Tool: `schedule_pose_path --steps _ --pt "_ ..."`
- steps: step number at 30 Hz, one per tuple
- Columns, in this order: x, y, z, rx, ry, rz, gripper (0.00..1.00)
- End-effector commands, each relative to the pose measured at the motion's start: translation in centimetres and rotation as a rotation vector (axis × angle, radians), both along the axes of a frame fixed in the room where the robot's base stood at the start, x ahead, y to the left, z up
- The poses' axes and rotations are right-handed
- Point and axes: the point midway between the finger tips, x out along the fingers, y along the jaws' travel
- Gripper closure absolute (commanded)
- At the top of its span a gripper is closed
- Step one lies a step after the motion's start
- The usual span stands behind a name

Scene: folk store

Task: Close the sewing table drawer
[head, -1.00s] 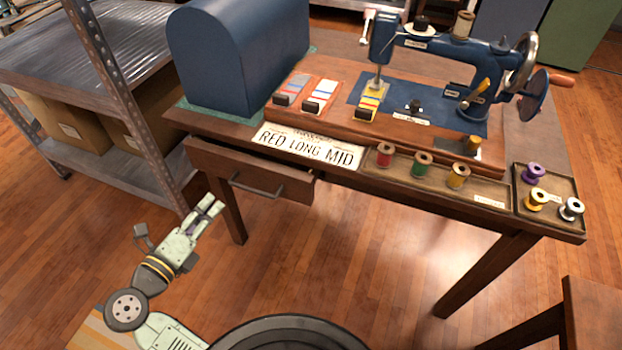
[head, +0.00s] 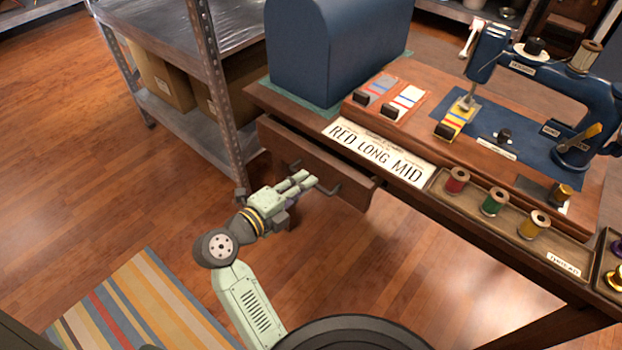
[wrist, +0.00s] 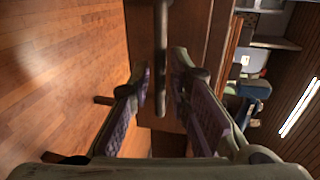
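The sewing table (head: 478,238) is dark wood. Its drawer (head: 350,183) stands partly pulled out below the table's left front edge, with its right side showing. A dark bar handle (head: 331,191) runs across the drawer front. My gripper (head: 311,181) is at the drawer front, by the handle, and partly covers it. In the wrist view my gripper (wrist: 160,78) is open, with its two fingers apart. The handle (wrist: 161,55) appears between the fingertips there, near the right one. I cannot tell whether either finger touches it.
A metal shelf rack (head: 207,70) with boxes stands close on the left. The sewing machine (head: 535,85), blue cover (head: 322,50), label plate (head: 378,152) and thread spools are on the table. A striped rug (head: 130,300) lies lower left.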

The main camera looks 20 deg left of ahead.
Motion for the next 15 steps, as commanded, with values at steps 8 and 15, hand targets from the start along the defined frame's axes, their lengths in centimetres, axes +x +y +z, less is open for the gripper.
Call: schedule_pose_path --steps 8,15 --pt "2.5 -0.9 -0.5 -0.001 -0.001 -0.001 0.82" --pt "2.6 -0.9 -0.5 0.001 -0.001 0.001 0.82"
